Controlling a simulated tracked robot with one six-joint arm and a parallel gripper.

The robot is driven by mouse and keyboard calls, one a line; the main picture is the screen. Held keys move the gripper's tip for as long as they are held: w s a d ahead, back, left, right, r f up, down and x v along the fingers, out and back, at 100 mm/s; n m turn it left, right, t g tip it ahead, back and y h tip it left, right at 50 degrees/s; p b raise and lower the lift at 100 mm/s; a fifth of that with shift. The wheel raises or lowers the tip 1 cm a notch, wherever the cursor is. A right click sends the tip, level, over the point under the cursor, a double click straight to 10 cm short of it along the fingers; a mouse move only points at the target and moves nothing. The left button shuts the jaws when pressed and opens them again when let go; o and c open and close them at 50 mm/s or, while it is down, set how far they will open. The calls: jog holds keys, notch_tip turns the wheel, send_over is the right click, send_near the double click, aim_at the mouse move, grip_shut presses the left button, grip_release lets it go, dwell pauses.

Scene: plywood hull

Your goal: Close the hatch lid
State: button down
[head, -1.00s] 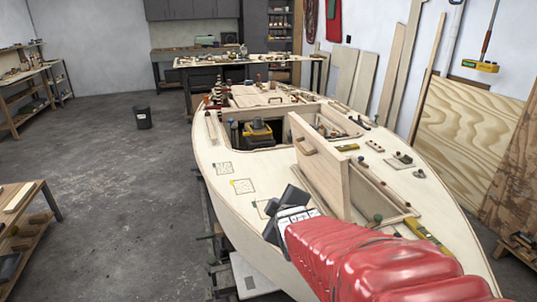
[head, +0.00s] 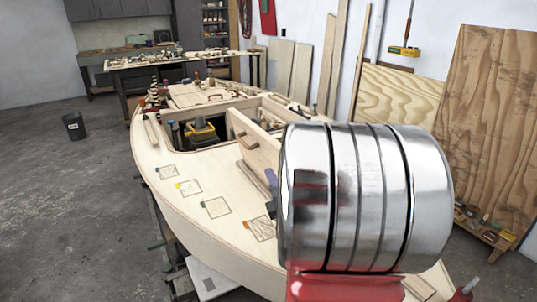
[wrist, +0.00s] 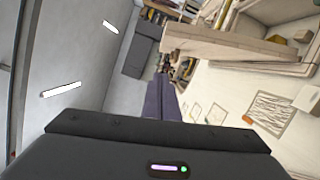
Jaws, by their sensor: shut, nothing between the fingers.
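The hatch lid (head: 262,158) is a pale plywood panel standing raised on its edge at the right of the dark hatch opening (head: 180,137). A small wooden handle (head: 243,141) is on its left face. My silver arm link covers the lid's near right part in the head view. In the wrist view a raised pale panel that looks like the lid (wrist: 235,45) runs across the top right. My gripper (wrist: 166,88) is shut and empty, with its dark fingers just left of that panel's end. In the head view only a dark bit of it shows beside my arm.
A yellow-and-black object (head: 200,130) sits inside the opening. Square marked patches (head: 217,207) lie on the bare left deck. Tools and bottles stand on the far deck. A bin (head: 74,126) stands on open floor at left, and plywood sheets (head: 490,130) lean at right.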

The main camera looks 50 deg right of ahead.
jog(key=shift+w, duration=0.1)
jog(key=w+d+r, duration=0.1)
jog(key=w+d, duration=0.6)
jog(key=d, duration=0.1)
jog(key=shift+w+d+r, duration=0.2)
jog(key=shift+d+r, duration=0.05)
jog(key=shift+d, duration=0.1)
dwell(0.3)
jog(key=shift+d, duration=0.1)
dwell(0.4)
